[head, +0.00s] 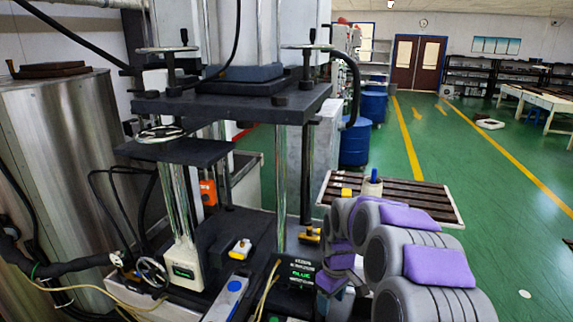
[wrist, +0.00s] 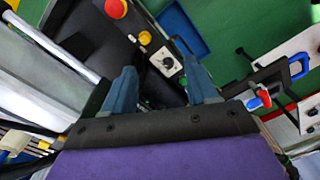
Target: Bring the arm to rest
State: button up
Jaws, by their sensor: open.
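My arm (head: 385,250) shows in the head view at the lower right, grey rounded links with purple panels, bent and close to the camera. The end of the arm is not clearly visible there. In the wrist view my gripper (wrist: 160,84) has two blue-grey fingers spread apart on a black mount with a purple panel below. Nothing is held between the fingers. Beyond them is a dark control panel (wrist: 95,38) with a red button (wrist: 116,8), a yellow button (wrist: 145,37) and a white-plated knob (wrist: 168,62). I cannot tell the exact gap to the panel.
A dark press-like machine (head: 235,102) stands left of my arm. A slatted tray (head: 425,200) lies behind the arm. A steel tank (head: 65,145) is at far left and blue drums (head: 356,143) stand behind. Green floor (head: 500,180) is open at the right.

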jog(key=s+r+m+b, duration=0.1)
jog(key=s+r+m, duration=0.1)
jog(key=s, duration=1)
jog(key=s+r+m+g+b, duration=0.1)
jog(key=s+r+m, duration=0.1)
jog(key=s, duration=1.1)
jog(key=s+d+r+m+b, duration=0.1)
jog(key=s+m, duration=0.3)
jog(key=s, duration=0.9)
jog(key=shift+s+r+g, duration=0.15)
jog(key=shift+r+g, duration=0.15)
jog(key=shift+r, duration=0.15)
jog(key=shift+d, duration=0.15)
